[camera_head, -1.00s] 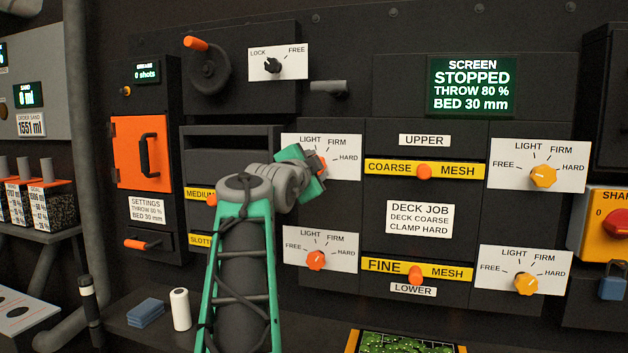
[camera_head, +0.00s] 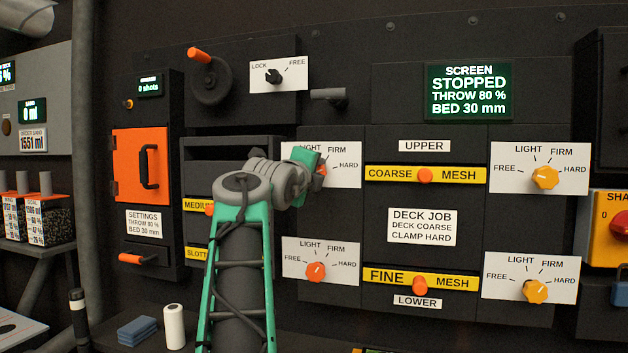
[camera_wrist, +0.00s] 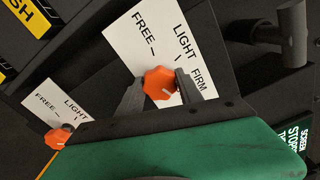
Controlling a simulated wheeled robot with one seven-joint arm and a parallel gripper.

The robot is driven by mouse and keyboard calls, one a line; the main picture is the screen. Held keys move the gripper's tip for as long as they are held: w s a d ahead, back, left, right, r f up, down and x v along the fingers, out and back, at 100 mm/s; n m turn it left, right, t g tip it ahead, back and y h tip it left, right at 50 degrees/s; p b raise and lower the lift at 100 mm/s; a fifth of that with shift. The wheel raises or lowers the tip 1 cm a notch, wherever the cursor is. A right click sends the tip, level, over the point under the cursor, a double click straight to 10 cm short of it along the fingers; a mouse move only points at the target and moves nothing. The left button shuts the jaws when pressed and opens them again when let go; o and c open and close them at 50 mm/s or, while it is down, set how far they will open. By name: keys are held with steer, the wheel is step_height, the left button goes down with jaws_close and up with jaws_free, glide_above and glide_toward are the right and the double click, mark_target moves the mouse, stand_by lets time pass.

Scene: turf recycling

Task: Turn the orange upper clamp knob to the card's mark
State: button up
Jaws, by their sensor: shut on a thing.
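The orange upper clamp knob (camera_head: 323,169) sits on the left upper white dial plate (camera_head: 350,170), mostly hidden behind my gripper (camera_head: 319,172). In the wrist view the knob (camera_wrist: 157,83) is between the two grey fingers of my gripper (camera_wrist: 160,80), which is shut on it. The knob's short white line points right in that view, towards the right finger. I cannot tell which mark the line meets. The card (camera_head: 422,227) reads DECK COARSE, CLAMP HARD.
A lower orange knob (camera_head: 316,272) is on its own dial plate below. Two yellow-orange knobs, upper (camera_head: 545,178) and lower (camera_head: 535,291), are on the right. A grey peg (camera_head: 328,95) juts out above the upper plate. The screen (camera_head: 469,91) reads STOPPED.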

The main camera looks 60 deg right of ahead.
steer(key=shift+r+m, duration=0.1)
steer(key=shift+m, duration=0.5)
steer(key=shift+s, duration=0.1)
steer(key=o, duration=1.4)
steer(key=shift+c, duration=0.2)
steer(key=s+a+b, duration=0.1)
steer(key=a, duration=0.6)
steer(key=shift+a, duration=0.3)
